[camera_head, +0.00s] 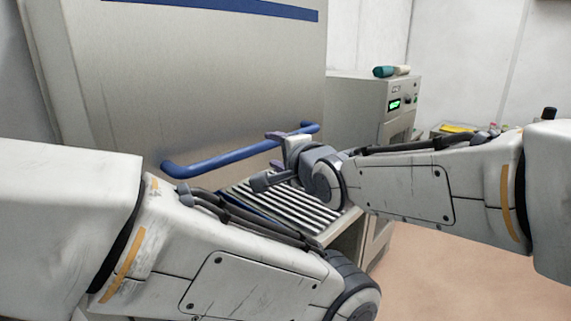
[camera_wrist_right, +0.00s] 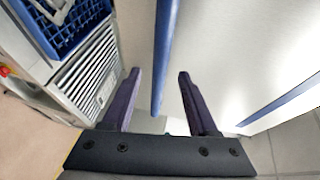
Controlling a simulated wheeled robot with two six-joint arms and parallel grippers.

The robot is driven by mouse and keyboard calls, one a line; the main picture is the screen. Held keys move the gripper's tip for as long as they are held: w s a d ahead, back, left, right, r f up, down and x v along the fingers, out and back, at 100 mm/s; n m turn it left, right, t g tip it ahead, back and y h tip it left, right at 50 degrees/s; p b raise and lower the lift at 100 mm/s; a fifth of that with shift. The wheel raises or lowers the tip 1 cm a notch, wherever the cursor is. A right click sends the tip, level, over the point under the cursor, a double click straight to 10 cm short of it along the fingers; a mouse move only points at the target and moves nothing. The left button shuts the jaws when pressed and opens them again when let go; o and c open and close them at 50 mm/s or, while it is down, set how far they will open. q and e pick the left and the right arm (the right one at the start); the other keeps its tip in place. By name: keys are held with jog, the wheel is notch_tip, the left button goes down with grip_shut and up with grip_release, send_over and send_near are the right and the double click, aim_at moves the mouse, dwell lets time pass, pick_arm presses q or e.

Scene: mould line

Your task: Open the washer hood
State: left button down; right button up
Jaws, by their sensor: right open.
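The washer hood (camera_head: 205,85) is a large brushed-steel box with a blue stripe near its top, at the left of the head view. A blue bar handle (camera_head: 225,158) runs along its lower front. My right gripper (camera_head: 278,150) is at the right part of the handle, with its fingers open. In the right wrist view the blue handle (camera_wrist_right: 163,60) runs between the two open fingers, without being clamped. Whether either finger touches it I cannot tell. My left arm crosses the lower left, and its gripper is out of view.
A slatted rack (camera_head: 290,205) lies below the handle. A blue basket (camera_wrist_right: 62,25) shows in the right wrist view. Brown floor is open at the lower right.

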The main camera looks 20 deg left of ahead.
jog(key=v, duration=0.3)
jog(key=shift+s+d+b, duration=0.25)
jog(key=shift+d+b, duration=0.05)
jog(key=shift+b, duration=0.1)
